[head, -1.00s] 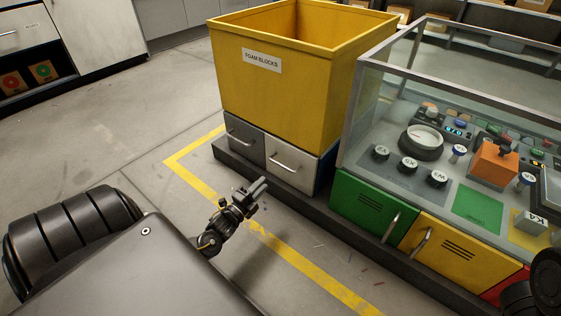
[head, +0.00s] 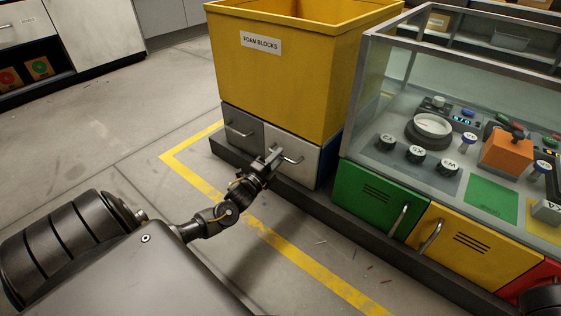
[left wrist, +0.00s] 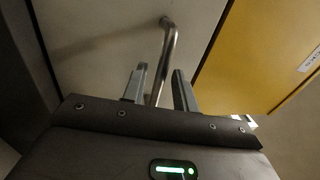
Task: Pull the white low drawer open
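The white low drawer (head: 309,169) sits under the yellow bin, right of a grey drawer, and looks shut. Its bar handle (head: 292,158) shows at the front and is partly hidden by my gripper. My left gripper (head: 272,157) is at this handle. In the left wrist view the drawer's pale face (left wrist: 95,35) fills the upper left. There the metal handle (left wrist: 168,45) runs down between the two fingers of my left gripper (left wrist: 159,80). The fingers are open, with gaps beside the bar.
The yellow bin (head: 290,75) labelled foam blocks stands above the drawers. A grey drawer (head: 241,128) is beside the white one. Green (head: 372,200) and yellow (head: 460,245) cabinet doors are to the right. The floor (head: 110,120) in front is mostly clear, with small scraps.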

